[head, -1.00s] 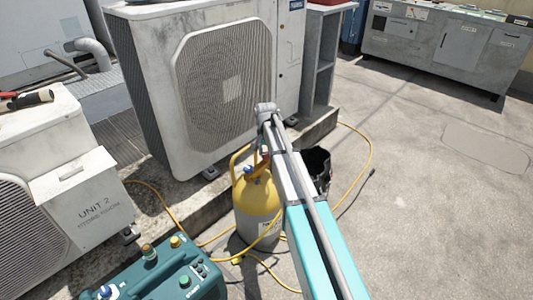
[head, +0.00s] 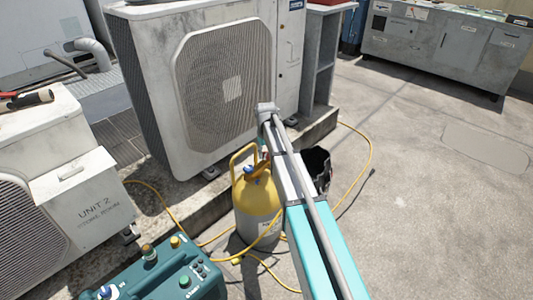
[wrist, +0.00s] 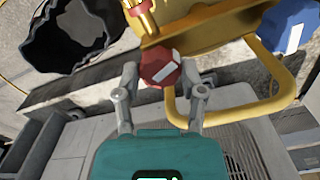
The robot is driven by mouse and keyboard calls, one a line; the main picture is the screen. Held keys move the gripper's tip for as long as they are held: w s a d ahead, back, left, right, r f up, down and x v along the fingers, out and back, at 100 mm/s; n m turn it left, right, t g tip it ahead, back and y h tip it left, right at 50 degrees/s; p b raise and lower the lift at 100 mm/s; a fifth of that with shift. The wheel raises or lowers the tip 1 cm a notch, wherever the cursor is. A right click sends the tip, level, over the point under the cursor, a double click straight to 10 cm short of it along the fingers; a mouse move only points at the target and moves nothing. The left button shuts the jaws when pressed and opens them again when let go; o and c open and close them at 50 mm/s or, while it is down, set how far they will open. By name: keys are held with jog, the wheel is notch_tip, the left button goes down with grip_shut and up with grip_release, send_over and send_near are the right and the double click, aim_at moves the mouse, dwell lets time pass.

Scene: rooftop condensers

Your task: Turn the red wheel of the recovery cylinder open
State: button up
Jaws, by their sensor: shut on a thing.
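The recovery cylinder (head: 257,207) is yellow on top and grey below, upright on the roof beside the large condenser. In the wrist view its yellow top (wrist: 205,30) fills the upper middle, with a yellow handle loop at right. The red wheel (wrist: 160,67), with a white mark, sits between the fingertips of my gripper (wrist: 163,82). My gripper is shut on the red wheel. A blue wheel (wrist: 288,25) is on the cylinder to the right of it. In the head view my arm hides the gripper and most of the red wheel.
A black bucket (head: 318,170) stands just right of the cylinder. Yellow hoses (head: 366,150) lie around it. A green machine (head: 165,275) is at front left, the large condenser (head: 215,85) behind. Open floor (head: 430,220) lies at right.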

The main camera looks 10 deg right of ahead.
jog(key=n, duration=0.5)
jog(key=shift+w+n, duration=0.1)
jog(key=shift+n, duration=0.2)
jog(key=n, duration=0.6)
jog(key=o, duration=1.1)
jog(key=shift+o, duration=0.2)
jog(key=shift+m, duration=0.3)
